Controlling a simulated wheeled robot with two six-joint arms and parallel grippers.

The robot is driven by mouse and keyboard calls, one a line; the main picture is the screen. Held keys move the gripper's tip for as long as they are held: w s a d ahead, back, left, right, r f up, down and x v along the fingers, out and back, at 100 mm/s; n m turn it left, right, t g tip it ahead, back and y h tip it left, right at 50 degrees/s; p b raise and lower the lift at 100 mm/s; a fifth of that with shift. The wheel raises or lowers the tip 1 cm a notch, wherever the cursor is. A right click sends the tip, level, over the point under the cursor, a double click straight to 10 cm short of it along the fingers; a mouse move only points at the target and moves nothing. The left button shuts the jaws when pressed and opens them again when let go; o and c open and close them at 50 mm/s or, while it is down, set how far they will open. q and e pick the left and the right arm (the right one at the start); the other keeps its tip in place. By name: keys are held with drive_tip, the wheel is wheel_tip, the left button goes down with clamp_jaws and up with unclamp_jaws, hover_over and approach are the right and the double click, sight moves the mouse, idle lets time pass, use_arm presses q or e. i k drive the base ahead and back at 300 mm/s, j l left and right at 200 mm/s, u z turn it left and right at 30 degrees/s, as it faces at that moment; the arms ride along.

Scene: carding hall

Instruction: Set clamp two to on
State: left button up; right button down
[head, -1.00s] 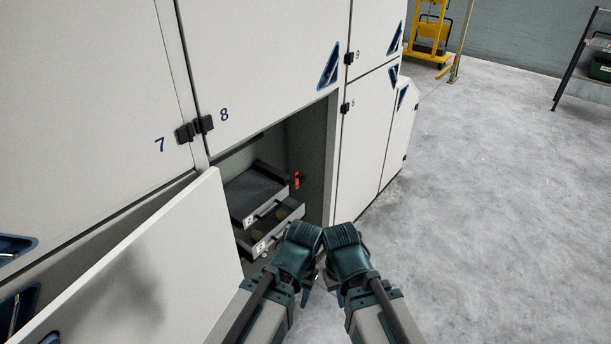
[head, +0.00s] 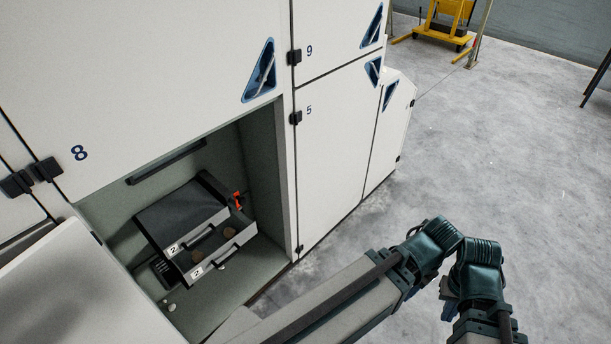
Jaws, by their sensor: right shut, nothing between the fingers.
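I cannot make out which part is clamp two. Inside the open bay below door 8 is a dark grey box (head: 178,214) with two tags reading 2. Its lower drawer (head: 226,252) is pulled out and holds brown round pieces. My right gripper (head: 449,309) is shut and empty, pointing down outside the bay, over the floor to the right.
An open white door panel (head: 75,290) stands at the lower left. Closed doors 8 (head: 150,70) and 5 (head: 335,150) border the bay. A small pale bit (head: 172,307) lies on the bay floor. A yellow cart (head: 440,25) stands far back. The floor at right is clear.

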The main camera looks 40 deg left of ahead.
sight(241, 204)
drive_tip(key=i, duration=0.55)
drive_tip(key=i+l+u, duration=0.1)
drive_tip(key=i, duration=0.45)
drive_tip(key=i+l, duration=0.1)
drive_tip(key=i, duration=0.45)
drive_tip(key=i+u, duration=0.4)
drive_tip(key=i+l+u, duration=0.15)
drive_tip(key=u, duration=0.3)
drive_tip(key=i+l+u, duration=0.65)
drive_tip(key=u, duration=0.2)
drive_tip(key=i+l+u, duration=0.1)
drive_tip(key=u, duration=0.3)
drive_tip(key=i+l+u, duration=0.1)
drive_tip(key=u, duration=0.3)
drive_tip(key=i+l+u, duration=0.1)
drive_tip(key=l+u, duration=0.15)
drive_tip(key=u, duration=0.15)
drive_tip(key=l+u, duration=0.2)
drive_tip(key=u, duration=0.2)
drive_tip(key=l+u, duration=0.2)
drive_tip(key=u, duration=0.2)
drive_tip(key=i+l+u, duration=0.1)
drive_tip(key=l+u, duration=0.35)
drive_tip(key=i+l+u, duration=0.1)
drive_tip(key=l+u, duration=0.15)
drive_tip(key=u, duration=0.15)
